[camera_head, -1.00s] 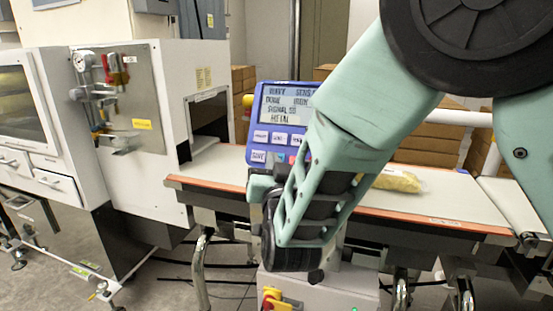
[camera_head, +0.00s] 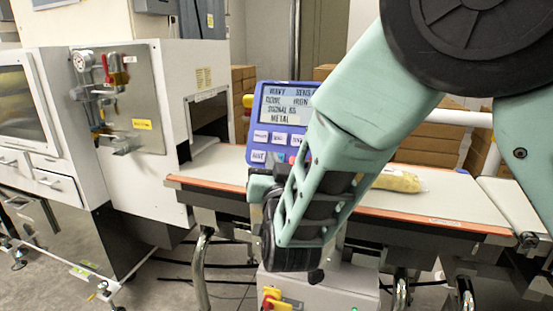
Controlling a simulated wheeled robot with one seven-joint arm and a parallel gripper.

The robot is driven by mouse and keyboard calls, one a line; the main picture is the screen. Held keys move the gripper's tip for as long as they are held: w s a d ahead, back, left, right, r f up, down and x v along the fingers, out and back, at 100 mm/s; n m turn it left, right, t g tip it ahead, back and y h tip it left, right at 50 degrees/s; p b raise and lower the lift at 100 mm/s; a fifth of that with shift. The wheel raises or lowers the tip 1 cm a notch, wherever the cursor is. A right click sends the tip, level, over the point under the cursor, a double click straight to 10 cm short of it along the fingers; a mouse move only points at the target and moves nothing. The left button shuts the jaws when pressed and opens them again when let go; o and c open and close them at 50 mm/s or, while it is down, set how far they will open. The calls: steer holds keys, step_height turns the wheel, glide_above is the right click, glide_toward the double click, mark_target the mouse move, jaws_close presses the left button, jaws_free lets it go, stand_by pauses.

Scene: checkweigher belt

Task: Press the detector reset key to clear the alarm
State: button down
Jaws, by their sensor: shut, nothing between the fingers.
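The detector's blue control panel (camera_head: 253,112) stands upright behind the belt, left of my arm. Its screen (camera_head: 285,105) shows several lines of text, the last reading METAL. Below are white keys (camera_head: 260,136) and a lower row with a white key (camera_head: 258,156), a blue key and a pinkish-red key (camera_head: 292,159). My arm covers the panel's lower right part, so some keys are hidden. I cannot read which key is the reset. My arm's links cross in front of the panel, and my gripper itself is hidden behind them.
The belt (camera_head: 440,204) runs left to right with an orange front edge. A yellow bag (camera_head: 398,180) lies on it, right of my arm. A white cabinet with a tunnel opening (camera_head: 208,125) stands left. A red and yellow switch (camera_head: 271,298) is below the belt.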

steer(key=shift+w, duration=0.1)
steer(key=shift+w+d+f+b, duration=0.1)
steer(key=shift+w+f+b, duration=0.15)
steer(key=shift+b, duration=0.2)
steer(key=shift+w+d+f+b, duration=0.1)
steer(key=shift+w+d+b, duration=0.05)
steer(key=shift+w+b, duration=0.2)
stand_by(0.7)
steer(key=shift+s, duration=0.1)
steer(key=shift+s+a+r, duration=0.25)
steer(key=shift+s+r, duration=0.1)
steer(key=shift+s, duration=0.25)
stand_by(0.4)
steer(key=shift+s+a+r+p, duration=0.15)
steer(key=shift+s+a+r, duration=0.2)
steer(key=shift+s, duration=0.35)
steer(key=shift+s+a+r+p, duration=0.15)
steer(key=shift+s+r, duration=0.25)
steer(key=shift+s, duration=0.3)
steer(key=shift+s+a+r+p, duration=0.15)
steer(key=shift+s+a+r, duration=0.2)
steer(key=shift+s, duration=0.35)
